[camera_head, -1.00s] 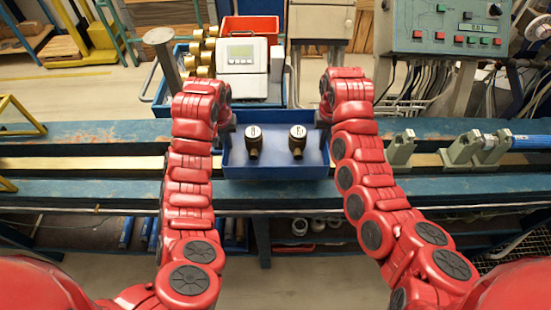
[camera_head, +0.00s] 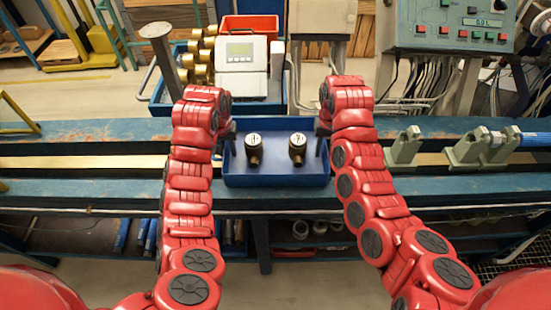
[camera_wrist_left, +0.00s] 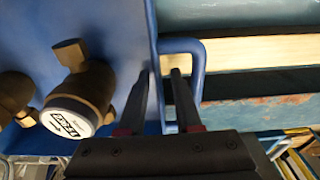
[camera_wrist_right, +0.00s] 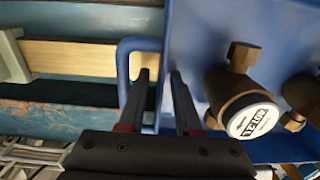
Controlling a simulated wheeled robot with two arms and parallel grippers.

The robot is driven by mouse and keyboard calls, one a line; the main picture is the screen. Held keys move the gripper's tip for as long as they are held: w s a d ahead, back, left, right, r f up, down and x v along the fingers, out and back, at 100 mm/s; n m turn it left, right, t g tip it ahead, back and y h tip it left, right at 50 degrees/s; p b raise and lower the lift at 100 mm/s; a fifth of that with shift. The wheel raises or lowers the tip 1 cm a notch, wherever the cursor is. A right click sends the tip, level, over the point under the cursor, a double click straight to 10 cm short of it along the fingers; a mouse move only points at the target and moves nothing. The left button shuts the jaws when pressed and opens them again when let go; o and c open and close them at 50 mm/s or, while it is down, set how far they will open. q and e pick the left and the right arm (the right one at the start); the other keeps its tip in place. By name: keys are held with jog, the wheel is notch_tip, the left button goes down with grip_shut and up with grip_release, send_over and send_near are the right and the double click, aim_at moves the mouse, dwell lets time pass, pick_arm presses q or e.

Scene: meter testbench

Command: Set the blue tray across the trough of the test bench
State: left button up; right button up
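The blue tray (camera_head: 277,181) sits level across the trough of the test bench, spanning from the back beam (camera_head: 90,132) to the front beam (camera_head: 90,195). Two brass water meters (camera_head: 253,150) (camera_head: 297,149) stand in it. My left gripper (camera_wrist_left: 163,75) is at the tray's left end, one finger inside the tray and one inside the loop of the left handle (camera_wrist_left: 198,62). A gap shows between its fingers. My right gripper (camera_wrist_right: 160,75) is placed likewise at the right handle (camera_wrist_right: 124,65), its fingers apart on either side of the end wall.
A pale rail (camera_head: 80,162) runs along the trough. Grey clamps (camera_head: 404,147) (camera_head: 467,150) stand on the bench to the right. Behind are a blue crate (camera_head: 163,92), a white meter unit (camera_head: 241,62) and a control panel (camera_head: 447,27). The bench left of my left arm is mostly clear.

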jog(key=shift+w+d+r, duration=0.1)
jog(key=shift+r, duration=3.9)
pick_arm(q)
jog(key=shift+r, duration=0.1)
pick_arm(e)
jog(key=shift+r, duration=0.15)
